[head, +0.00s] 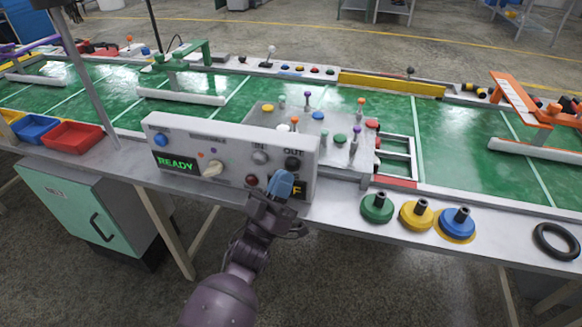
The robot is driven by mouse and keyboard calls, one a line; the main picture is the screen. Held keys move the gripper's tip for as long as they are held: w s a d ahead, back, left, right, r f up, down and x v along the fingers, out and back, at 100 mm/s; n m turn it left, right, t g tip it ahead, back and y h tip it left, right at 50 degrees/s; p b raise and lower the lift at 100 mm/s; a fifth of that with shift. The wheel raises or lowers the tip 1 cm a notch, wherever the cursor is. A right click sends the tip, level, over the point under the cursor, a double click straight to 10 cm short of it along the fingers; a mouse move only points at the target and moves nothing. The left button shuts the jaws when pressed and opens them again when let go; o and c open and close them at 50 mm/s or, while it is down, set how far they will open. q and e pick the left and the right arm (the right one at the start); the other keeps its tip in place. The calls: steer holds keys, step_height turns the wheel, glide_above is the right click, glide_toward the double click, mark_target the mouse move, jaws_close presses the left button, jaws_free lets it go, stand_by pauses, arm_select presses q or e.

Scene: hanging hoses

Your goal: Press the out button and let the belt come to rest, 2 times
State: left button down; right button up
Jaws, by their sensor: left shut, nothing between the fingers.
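The control box (215,160) stands at the front edge of the belt table. Its left screen reads READY in green. The out button (292,163), dark and round under the label OUT, is on the right of its face. My left gripper (282,184) is shut, its blue tips just below the out button and in front of the lower right of the face. Whether the tips touch the box I cannot tell. They partly hide a small screen with yellow letters. The green belt (455,145) runs behind the box; one frame does not show whether it moves. My right gripper is not in view.
A metal block with coloured knobs and pegs (318,132) sits behind the box. Green, yellow and blue discs (376,208) and a black ring (556,241) lie on the front ledge to the right. Red and blue bins (72,136) stand at left, above a teal cabinet (75,205).

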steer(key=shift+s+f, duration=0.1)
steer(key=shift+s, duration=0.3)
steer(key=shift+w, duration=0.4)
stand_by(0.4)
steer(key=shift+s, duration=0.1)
arm_select(q)
steer(key=shift+w+d, duration=0.15)
steer(key=shift+w, duration=0.25)
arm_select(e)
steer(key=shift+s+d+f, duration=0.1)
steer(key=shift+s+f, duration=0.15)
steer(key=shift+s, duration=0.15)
arm_select(q)
steer(key=shift+w, duration=0.15)
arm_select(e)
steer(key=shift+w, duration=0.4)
